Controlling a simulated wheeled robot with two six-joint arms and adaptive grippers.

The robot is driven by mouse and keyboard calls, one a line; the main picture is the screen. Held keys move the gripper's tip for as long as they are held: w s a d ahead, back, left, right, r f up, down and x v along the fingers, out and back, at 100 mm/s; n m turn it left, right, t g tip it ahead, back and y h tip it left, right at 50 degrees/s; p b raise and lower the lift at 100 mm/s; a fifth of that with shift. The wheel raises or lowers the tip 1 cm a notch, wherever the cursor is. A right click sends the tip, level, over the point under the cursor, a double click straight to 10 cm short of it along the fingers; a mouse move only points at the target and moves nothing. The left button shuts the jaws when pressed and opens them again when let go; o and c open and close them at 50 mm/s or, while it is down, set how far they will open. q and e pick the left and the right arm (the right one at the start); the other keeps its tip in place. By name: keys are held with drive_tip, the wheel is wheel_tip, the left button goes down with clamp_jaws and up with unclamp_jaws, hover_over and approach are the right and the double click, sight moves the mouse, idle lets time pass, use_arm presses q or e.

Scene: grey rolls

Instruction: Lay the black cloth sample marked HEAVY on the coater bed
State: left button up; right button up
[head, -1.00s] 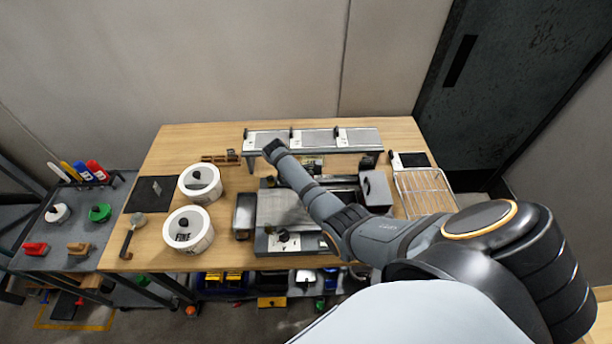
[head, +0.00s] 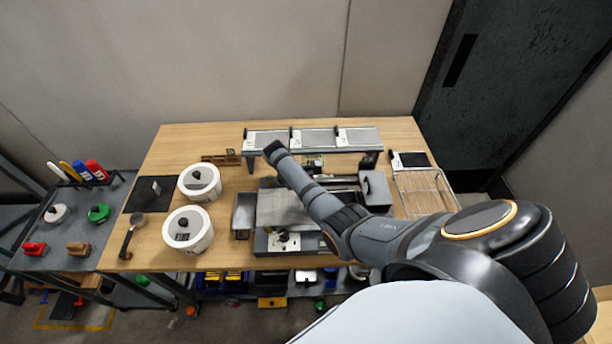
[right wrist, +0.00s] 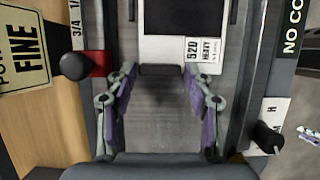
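The black cloth sample (right wrist: 185,17), on a white card with a label reading "520 HEAVY", shows at the top of the right wrist view. It lies over the grey coater bed (right wrist: 160,125), between the two side rails. A dark tab is at the card's near edge. My right gripper (right wrist: 160,75) is open, with its purple-padded fingers on either side of that tab. I cannot tell whether they touch it. In the head view the coater bed (head: 280,207) is partly hidden by my right forearm, which also hides the sample and gripper. My left gripper is not in view.
Two white tubs (head: 187,230) stand left of the coater. A rack (head: 312,138) is behind it and a wire rack (head: 425,192) is to the right. Black pieces lie at the table's left (head: 150,194) and right (head: 412,160). A black knob (right wrist: 268,135) is beside the bed.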

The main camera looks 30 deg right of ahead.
drive_tip(key=shift+o, duration=0.8)
drive_tip(key=shift+r, duration=0.15)
drive_tip(key=v, duration=1.1)
drive_tip(key=shift+a+r, duration=0.15)
drive_tip(key=shift+r, duration=0.15)
drive_tip(key=shift+w, duration=0.1)
